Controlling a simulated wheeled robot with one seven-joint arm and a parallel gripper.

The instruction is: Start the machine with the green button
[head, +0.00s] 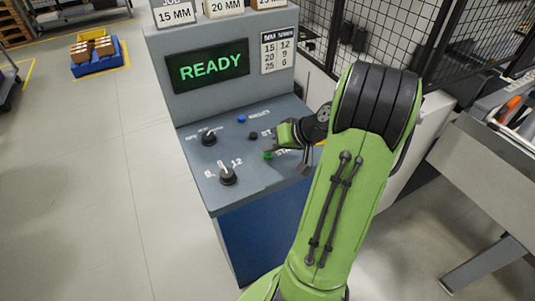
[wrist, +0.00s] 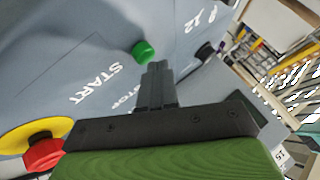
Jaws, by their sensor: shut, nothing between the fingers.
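The green button (head: 267,155) sits on the sloped grey control panel (head: 195,180), beside the label START. It also shows in the wrist view (wrist: 145,50), just beyond my fingertips. My gripper (head: 277,151) is low over the panel, right next to the green button in the head view. In the wrist view its two fingers (wrist: 155,68) are together with nothing between them. I cannot tell whether the fingertips touch the button. The screen (head: 207,66) reads READY in green letters.
Two black knobs (head: 228,175) (head: 208,137), a blue button (head: 242,119) and a black button (head: 253,136) share the panel. A red button on a yellow base (wrist: 42,150) is close to my gripper in the wrist view. Black mesh fencing (head: 385,35) stands behind.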

